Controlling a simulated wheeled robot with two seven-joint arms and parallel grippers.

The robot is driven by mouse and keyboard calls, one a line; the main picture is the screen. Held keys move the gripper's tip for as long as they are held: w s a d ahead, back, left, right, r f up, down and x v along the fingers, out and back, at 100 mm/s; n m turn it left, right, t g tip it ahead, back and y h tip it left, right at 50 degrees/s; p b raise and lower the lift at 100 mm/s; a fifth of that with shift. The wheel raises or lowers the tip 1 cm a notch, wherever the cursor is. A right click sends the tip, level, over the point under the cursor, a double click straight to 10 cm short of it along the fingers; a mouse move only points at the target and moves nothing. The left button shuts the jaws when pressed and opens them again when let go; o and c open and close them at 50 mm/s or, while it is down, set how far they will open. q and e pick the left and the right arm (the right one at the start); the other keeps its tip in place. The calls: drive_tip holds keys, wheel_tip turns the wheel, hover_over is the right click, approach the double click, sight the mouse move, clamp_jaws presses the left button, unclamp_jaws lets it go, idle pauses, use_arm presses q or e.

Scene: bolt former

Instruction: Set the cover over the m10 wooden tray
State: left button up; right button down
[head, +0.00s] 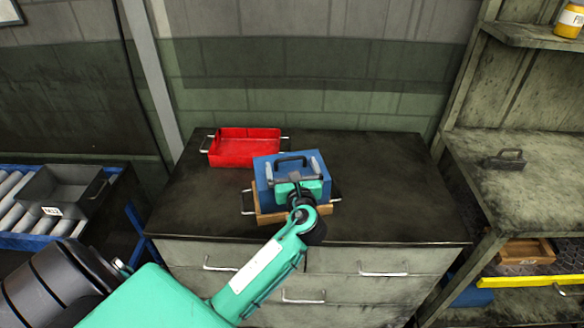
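The wooden tray (264,216) stands on the dark-topped cabinet, with a metal handle at each side. The blue cover (262,185) is over it and hides most of the tray. From this angle I cannot tell whether the cover touches the tray rim all around. A black handle (291,160) is on top of the cover. My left gripper (292,168) is at the cover's top, its two fingers spread apart near the two ends of the handle. It looks open, and its body hides the cover's front. My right gripper is not in view.
A red tray (245,147) with metal handles sits at the back left of the cabinet top (390,185). The top's right side is clear. A grey bin (65,190) stands at left. A shelf (530,190) at right holds a dark handled object (505,159).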

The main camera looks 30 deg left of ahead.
use_arm(q)
drive_tip(key=shift+r, duration=0.1)
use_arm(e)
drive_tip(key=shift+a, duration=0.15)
use_arm(q)
drive_tip(key=shift+s+d, duration=0.15)
drive_tip(key=b+v, duration=0.1)
drive_tip(key=v, duration=1)
drive_tip(key=shift+s+d+b, duration=0.15)
drive_tip(key=shift+s+b, duration=0.1)
drive_tip(key=shift+b, duration=0.15)
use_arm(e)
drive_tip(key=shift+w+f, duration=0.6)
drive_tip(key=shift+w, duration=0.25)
use_arm(q)
drive_tip(key=shift+r, duration=0.1)
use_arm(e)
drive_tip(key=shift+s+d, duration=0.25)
